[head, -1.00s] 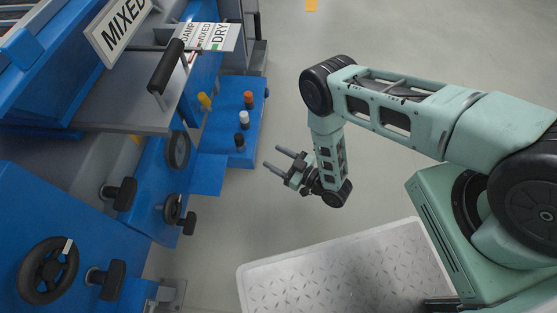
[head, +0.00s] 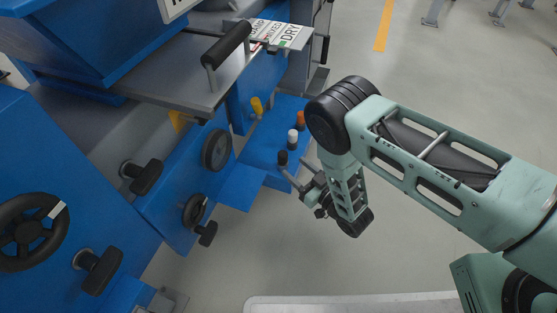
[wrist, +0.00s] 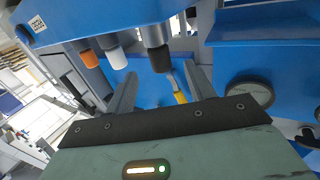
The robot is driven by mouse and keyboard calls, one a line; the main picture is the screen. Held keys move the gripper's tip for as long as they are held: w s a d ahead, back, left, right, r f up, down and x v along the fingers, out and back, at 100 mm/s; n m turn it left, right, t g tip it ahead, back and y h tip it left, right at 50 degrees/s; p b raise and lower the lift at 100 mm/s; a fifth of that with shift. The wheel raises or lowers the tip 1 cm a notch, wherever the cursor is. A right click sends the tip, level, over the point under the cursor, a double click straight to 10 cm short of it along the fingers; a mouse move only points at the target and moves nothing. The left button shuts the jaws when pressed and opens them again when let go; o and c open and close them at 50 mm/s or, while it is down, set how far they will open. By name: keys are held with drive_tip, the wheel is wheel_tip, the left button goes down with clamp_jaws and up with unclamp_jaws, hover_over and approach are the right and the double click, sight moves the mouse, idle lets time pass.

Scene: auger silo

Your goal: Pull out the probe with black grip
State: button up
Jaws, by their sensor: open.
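The probe with black grip (head: 282,158) stands at the near end of a row on the blue ledge in the head view. In the wrist view its black grip (wrist: 158,57) hangs into the picture from the top, ahead of the gap between my fingers. My gripper (head: 296,172) is open and empty, with its fingers pointing at the ledge. In the head view the fingertips look close to the black grip; I cannot tell whether they touch it. The wrist view also shows both fingers (wrist: 161,82), spread apart.
A white grip (head: 292,136) and an orange grip (head: 300,119) stand close beside the black one. A yellow handle (head: 256,107) is farther left. Black handwheels and knobs (head: 217,150) line the blue machine.

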sight(279, 152)
drive_tip(key=b+x, duration=0.3)
drive_tip(key=x, duration=0.4)
drive_tip(key=shift+w+a+f, duration=0.1)
drive_tip(key=shift+f, duration=0.05)
drive_tip(key=shift+w+a, duration=0.5)
drive_tip(key=shift+w, duration=0.05)
drive_tip(key=c, duration=1.1)
drive_tip(key=shift+c, duration=0.3)
drive_tip(key=shift+r+p, duration=0.6)
drive_tip(key=shift+r, duration=0.25)
wheel_tip(279, 152, up, 6)
drive_tip(key=p, duration=0.5)
drive_tip(key=shift+f, duration=0.2)
